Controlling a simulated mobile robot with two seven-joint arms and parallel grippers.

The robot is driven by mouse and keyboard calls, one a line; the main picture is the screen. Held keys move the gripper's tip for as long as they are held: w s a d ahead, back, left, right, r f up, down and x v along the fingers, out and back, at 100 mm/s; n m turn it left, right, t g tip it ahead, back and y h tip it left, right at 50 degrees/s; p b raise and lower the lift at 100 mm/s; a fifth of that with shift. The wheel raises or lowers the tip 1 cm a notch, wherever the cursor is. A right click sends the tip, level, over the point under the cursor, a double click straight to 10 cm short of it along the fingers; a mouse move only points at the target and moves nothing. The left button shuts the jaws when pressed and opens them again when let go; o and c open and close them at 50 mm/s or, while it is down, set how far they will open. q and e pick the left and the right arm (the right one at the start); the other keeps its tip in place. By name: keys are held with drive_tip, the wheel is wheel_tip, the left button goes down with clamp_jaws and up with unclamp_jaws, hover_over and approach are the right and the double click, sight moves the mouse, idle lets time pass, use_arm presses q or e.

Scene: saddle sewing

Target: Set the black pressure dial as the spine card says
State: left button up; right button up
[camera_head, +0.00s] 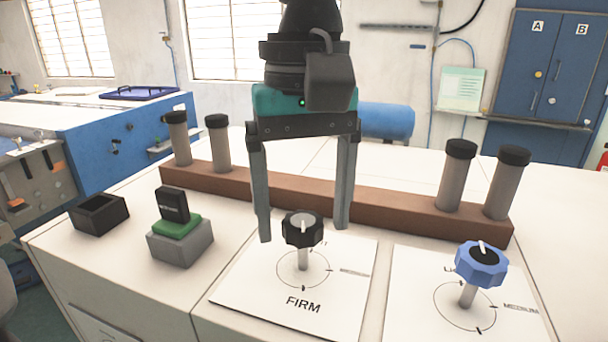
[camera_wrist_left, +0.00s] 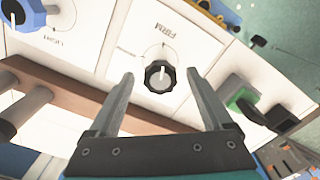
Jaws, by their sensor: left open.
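The black dial (camera_head: 302,229) stands on a post over a white card (camera_head: 249,273) marked FIRM at the near side, with a blurred word at right and one partly hidden behind the dial. A white line crosses the dial's top, running near to far; which end points is unclear. My left gripper (camera_head: 303,232) is open, pointing down, with one finger on each side of the dial and a gap to both. The left wrist view shows the dial (camera_wrist_left: 160,76) between the fingertips. A black piece (camera_head: 173,206) with unreadable lettering stands in a green-topped grey block (camera_head: 181,243). My right gripper is not in view.
A blue dial (camera_head: 481,264) stands on its own white card at right. A brown beam (camera_head: 380,204) with several black-capped grey posts runs behind the dials. An open black box (camera_head: 99,214) sits at left. The bench between box and grey block is clear.

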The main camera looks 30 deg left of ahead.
sight(303, 222)
use_arm(q)
drive_tip(key=shift+r, duration=0.15)
wheel_tip(303, 222, up, 15)
idle(0.5)
idle(0.5)
